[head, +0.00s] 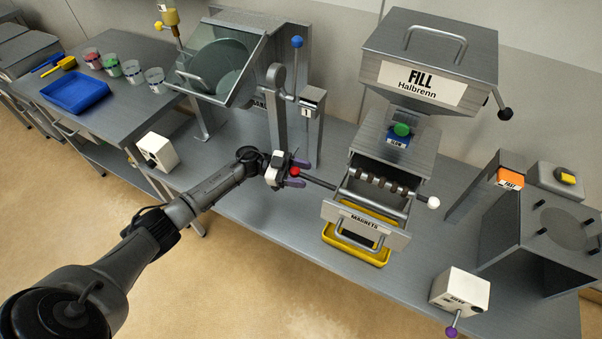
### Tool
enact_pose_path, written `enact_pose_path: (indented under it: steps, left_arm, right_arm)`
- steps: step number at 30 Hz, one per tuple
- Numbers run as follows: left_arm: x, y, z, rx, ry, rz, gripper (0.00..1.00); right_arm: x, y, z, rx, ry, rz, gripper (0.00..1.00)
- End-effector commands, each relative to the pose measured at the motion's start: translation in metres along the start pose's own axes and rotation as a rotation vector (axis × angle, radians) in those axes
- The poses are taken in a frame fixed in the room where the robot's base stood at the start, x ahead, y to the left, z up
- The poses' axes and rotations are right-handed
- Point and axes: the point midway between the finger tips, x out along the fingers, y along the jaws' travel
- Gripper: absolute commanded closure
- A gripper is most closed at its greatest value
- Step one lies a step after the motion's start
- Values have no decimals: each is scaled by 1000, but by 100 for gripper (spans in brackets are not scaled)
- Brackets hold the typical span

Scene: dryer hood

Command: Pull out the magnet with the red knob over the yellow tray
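The red knob (295,171) sits at the left end of a dark magnet rod (319,183). The rod sticks out to the left of the open drawer labelled MAGNETS (364,221). The yellow tray (356,251) lies on the bench under the drawer, partly hidden by it. My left gripper (297,173) is at the red knob, with its purple-tipped fingers apart on either side of it. A gap shows between the knob and the lower finger. My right gripper is not in view.
A white knob (433,202) sticks out on the drawer's right side. The FILL hopper (428,50) stands above. A grey post (278,113) and a lever with a blue knob (297,41) stand behind my gripper. The bench front left of the tray is clear.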

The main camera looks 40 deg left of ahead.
Motion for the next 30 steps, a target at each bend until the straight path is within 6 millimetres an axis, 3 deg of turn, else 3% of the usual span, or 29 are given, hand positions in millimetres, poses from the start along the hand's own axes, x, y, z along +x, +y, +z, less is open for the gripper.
enact_pose_path:
  steps: [8, 13, 30]
  left_arm:
    - [0, 0, 0, 0, 0, 0, 42]
    - [-13, 0, 1, 1, -3, -1, 42]
    - [-115, 0, 1, 0, -3, -1, 42]
  right_arm:
    - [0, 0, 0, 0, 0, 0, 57]
    - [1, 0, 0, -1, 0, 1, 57]
    - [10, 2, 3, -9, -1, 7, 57]
